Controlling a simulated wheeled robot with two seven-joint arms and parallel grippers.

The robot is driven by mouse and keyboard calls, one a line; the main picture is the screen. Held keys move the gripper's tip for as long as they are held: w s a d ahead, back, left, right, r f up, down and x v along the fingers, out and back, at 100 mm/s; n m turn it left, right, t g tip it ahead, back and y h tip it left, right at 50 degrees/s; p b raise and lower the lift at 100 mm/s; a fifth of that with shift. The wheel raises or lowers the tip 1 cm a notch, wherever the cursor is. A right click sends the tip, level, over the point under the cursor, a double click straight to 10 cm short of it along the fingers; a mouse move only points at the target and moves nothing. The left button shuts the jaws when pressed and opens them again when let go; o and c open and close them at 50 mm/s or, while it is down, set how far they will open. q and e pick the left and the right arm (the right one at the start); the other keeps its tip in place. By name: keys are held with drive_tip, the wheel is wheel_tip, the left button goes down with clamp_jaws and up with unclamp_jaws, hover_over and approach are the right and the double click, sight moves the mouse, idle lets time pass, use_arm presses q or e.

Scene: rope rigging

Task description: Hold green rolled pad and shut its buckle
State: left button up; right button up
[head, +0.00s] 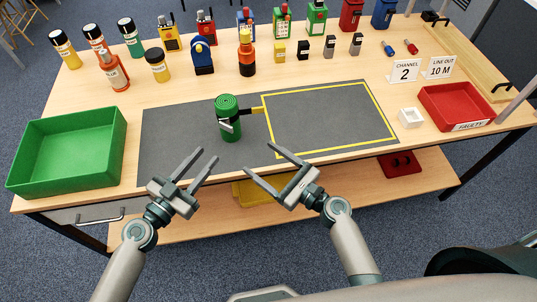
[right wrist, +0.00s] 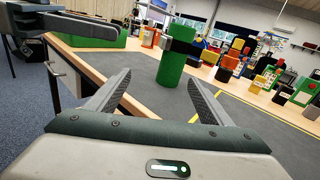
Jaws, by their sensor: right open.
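The green rolled pad (head: 229,105) stands upright on the grey mat (head: 185,150), left of the yellow outline. In the right wrist view the pad (right wrist: 172,70) stands beyond my fingers. My left gripper (head: 208,154) is open and empty, in front of the pad and a little left. My right gripper (head: 258,158) is open and empty, in front and a little right.
A green tray (head: 70,180) stands at the left. A red tray (head: 455,122) and a small white box (head: 410,117) stand at the right. Bottles, padlocks and other small items line the back. The mat around the pad is clear.

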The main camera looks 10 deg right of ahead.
sight(230, 122)
drive_tip(key=shift+w+d+m+t+h, duration=0.4)
drive_tip(key=shift+w+d+m+h, duration=0.25)
drive_tip(key=shift+w+m, duration=0.35)
drive_tip(key=shift+s, duration=0.1)
drive_tip(key=x, duration=1.7)
drive_tip(key=shift+a+r, duration=0.1)
drive_tip(key=shift+a, duration=0.05)
drive_tip(key=c, duration=1.3)
drive_tip(key=shift+o, duration=0.2)
